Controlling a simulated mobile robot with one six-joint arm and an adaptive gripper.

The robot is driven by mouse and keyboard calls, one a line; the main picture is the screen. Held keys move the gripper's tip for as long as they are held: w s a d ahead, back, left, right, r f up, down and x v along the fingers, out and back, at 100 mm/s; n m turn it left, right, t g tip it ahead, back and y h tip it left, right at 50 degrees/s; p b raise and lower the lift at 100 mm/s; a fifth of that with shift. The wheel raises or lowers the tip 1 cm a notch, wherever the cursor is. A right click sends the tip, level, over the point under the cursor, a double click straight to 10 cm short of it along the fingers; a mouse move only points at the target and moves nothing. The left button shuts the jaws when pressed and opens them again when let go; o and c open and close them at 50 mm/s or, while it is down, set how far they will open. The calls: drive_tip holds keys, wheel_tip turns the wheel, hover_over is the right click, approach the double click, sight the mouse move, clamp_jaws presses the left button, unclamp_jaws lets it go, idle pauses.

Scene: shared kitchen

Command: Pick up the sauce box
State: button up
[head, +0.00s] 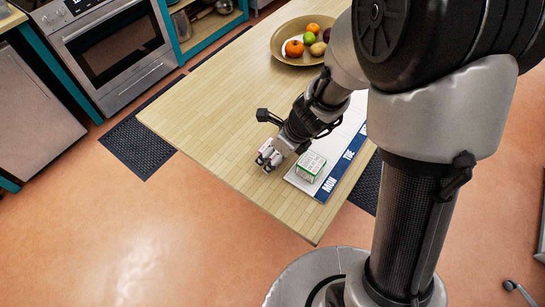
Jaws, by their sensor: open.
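A small white and green box (311,166), which looks like the sauce box, stands on the near end of a white and blue board (303,184) marked MON and TUE. The board lies on the wooden table (215,118). My gripper (265,162) is just left of the box, low over the table, and its fingers are apart from the box. The gripper is open and looks empty. My arm hides part of the board.
A brown bowl (284,55) with several fruits stands at the table's far end. The table's left part is clear. An oven (115,45) and dark floor mats (137,146) lie beyond the table's left edge. The near table corner is close to the box.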

drive_tip(key=shift+w+a+f, duration=0.1)
drive_tip(key=shift+f, duration=0.2)
drive_tip(key=shift+r, duration=0.15)
drive_tip(key=c, duration=1.2)
